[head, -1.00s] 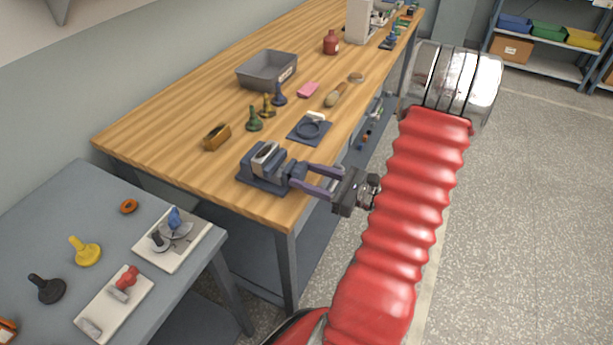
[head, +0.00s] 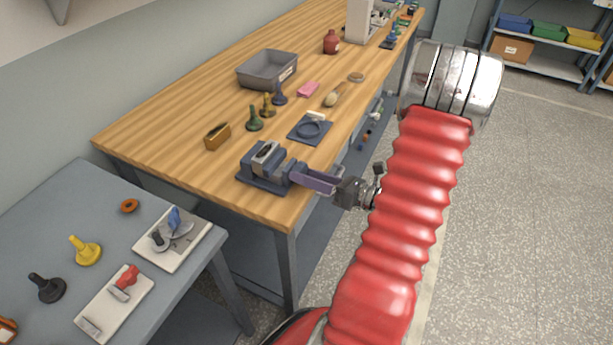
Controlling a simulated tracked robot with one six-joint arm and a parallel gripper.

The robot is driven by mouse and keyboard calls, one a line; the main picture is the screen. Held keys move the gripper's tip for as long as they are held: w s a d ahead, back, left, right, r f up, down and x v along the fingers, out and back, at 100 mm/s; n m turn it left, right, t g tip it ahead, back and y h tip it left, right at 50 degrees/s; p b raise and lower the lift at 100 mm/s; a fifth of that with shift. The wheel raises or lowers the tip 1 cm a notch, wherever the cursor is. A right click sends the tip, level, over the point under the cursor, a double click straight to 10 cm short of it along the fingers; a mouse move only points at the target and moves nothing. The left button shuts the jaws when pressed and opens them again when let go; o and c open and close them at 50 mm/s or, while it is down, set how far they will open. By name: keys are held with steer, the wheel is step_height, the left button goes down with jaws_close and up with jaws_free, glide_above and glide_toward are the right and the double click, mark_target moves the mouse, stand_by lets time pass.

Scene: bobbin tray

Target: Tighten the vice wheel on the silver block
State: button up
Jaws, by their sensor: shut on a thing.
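The blue-grey vice (head: 262,180) sits near the front corner of the wooden workbench. The silver block (head: 264,150) stands between its jaws. My gripper (head: 296,173) reaches in from the right, with its purple fingers level with the vice's right end. It is shut on the vice wheel there, and the fingers hide most of the wheel. I cannot tell from this view how tightly the jaws press on the block.
On the workbench (head: 170,155) are a brass-coloured holder (head: 217,136), several small bobbin-like pieces, a dark mat with a ring (head: 310,129), a brush (head: 336,95) and a grey bin (head: 267,70). A grey side table (head: 75,210) with clamps stands at the left.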

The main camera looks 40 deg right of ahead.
steer(key=shift+m, duration=0.3)
steer(key=o, duration=1.1)
steer(key=shift+c, duration=0.2)
steer(key=shift+s+d, duration=0.1)
steer(key=shift+s, duration=0.05)
steer(key=v, duration=1.3)
steer(key=shift+s, duration=0.3)
